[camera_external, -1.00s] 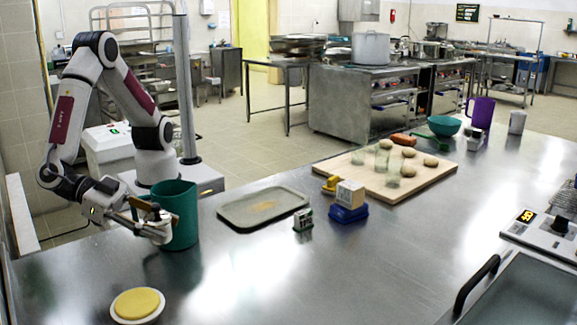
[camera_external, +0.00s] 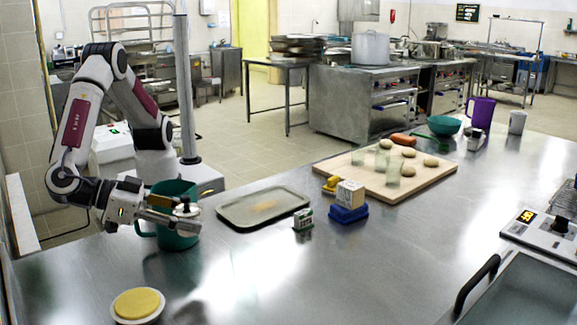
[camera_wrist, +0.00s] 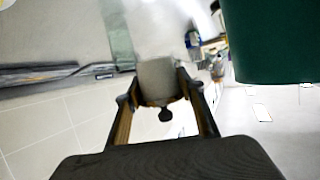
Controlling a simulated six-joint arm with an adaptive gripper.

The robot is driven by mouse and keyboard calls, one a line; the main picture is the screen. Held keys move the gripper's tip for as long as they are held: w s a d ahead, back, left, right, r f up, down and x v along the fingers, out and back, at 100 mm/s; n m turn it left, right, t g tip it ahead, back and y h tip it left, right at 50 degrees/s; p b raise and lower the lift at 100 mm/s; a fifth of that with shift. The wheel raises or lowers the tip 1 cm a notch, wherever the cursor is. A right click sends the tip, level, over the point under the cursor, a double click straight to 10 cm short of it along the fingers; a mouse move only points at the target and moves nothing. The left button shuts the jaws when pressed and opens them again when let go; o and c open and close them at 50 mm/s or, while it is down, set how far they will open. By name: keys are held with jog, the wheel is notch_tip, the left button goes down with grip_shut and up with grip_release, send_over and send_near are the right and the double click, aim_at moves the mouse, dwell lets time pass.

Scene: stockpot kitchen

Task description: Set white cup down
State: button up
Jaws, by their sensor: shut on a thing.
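My gripper (camera_external: 190,214) is shut on the white cup (camera_external: 187,211), a small pale object seen only in part between the fingers. It is in front of the teal pitcher's upper part and above the counter. In the wrist view the fingers (camera_wrist: 160,100) close on both sides of the cup (camera_wrist: 158,80), which looks pale grey. The teal pitcher (camera_external: 176,243) stands upright close behind my gripper; I cannot tell whether they touch. It fills the top right of the wrist view (camera_wrist: 275,40).
A plate with a yellow disc (camera_external: 137,304) lies at front left. A grey tray (camera_external: 230,219) lies right of the pitcher, then a blue-based block (camera_external: 348,213). Another whitish cup (camera_external: 517,122) stands at far right.

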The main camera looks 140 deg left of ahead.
send_over(196, 269)
jog(key=shift+f, duration=3.1)
jog(key=shift+f, duration=1.9)
jog(key=shift+f, duration=0.1)
jog(key=o, duration=1.3)
